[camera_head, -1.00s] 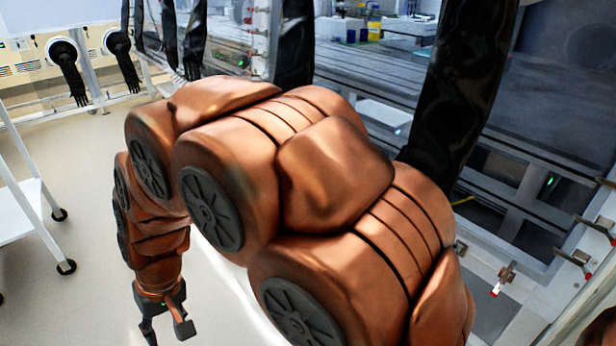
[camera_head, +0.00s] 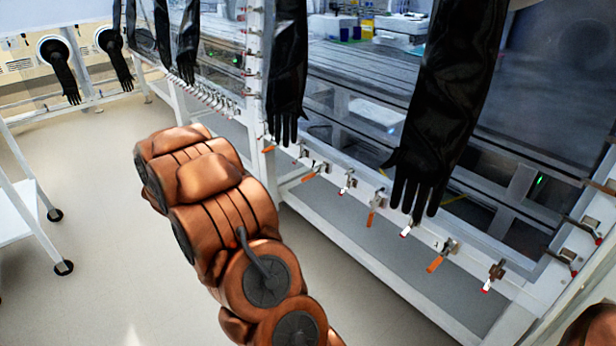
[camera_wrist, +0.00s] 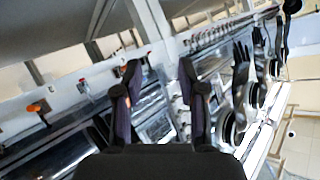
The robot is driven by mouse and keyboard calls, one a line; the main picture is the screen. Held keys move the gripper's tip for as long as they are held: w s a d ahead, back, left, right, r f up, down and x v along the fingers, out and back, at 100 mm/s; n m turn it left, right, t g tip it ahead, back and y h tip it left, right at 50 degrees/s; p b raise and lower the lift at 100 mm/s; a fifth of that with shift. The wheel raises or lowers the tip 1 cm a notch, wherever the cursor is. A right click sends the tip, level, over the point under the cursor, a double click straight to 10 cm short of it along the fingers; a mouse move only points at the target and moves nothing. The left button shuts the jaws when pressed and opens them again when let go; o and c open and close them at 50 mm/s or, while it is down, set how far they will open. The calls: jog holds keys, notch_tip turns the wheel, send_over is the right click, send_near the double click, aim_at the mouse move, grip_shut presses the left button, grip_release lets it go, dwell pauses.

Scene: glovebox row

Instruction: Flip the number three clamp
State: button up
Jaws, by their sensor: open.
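Several toggle clamps line the lower front rail of the glovebox in the head view. Some have orange handles, such as one orange-handled clamp (camera_head: 437,262) and another orange-handled clamp (camera_head: 372,215). Others have white, red-tipped handles, such as one white-handled clamp (camera_head: 491,279). No numbers are legible, so I cannot tell which clamp is number three. In the wrist view my gripper (camera_wrist: 160,88) is open, with nothing seen between its fingers. An orange-handled clamp (camera_wrist: 39,108) shows to its left, apart from it. My gripper does not show in the head view.
Black gloves hang in front of the rail; the nearest glove (camera_head: 437,110) has its fingers just above the clamps. More clamps sit on the right-hand frame (camera_head: 560,290). A white cart (camera_head: 22,200) stands at the left. The floor between is clear.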

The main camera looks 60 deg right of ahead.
jog(key=s+d+f+m+g+h, duration=0.2)
jog(key=s+d+m+g+h, duration=0.25)
jog(key=s+d, duration=0.55)
jog(key=m+g+h, duration=0.2)
jog(key=m+g, duration=0.1)
jog(key=g, duration=0.4)
send_near(313, 175)
jog(key=shift+w+d+f+p, duration=0.15)
jog(key=shift+d+f+p, duration=0.25)
jog(key=shift+d, duration=0.15)
jog(key=shift+b+x, duration=0.45)
jog(key=shift+x, duration=3.25)
jog(key=shift+c, duration=0.2)
grip_shut()
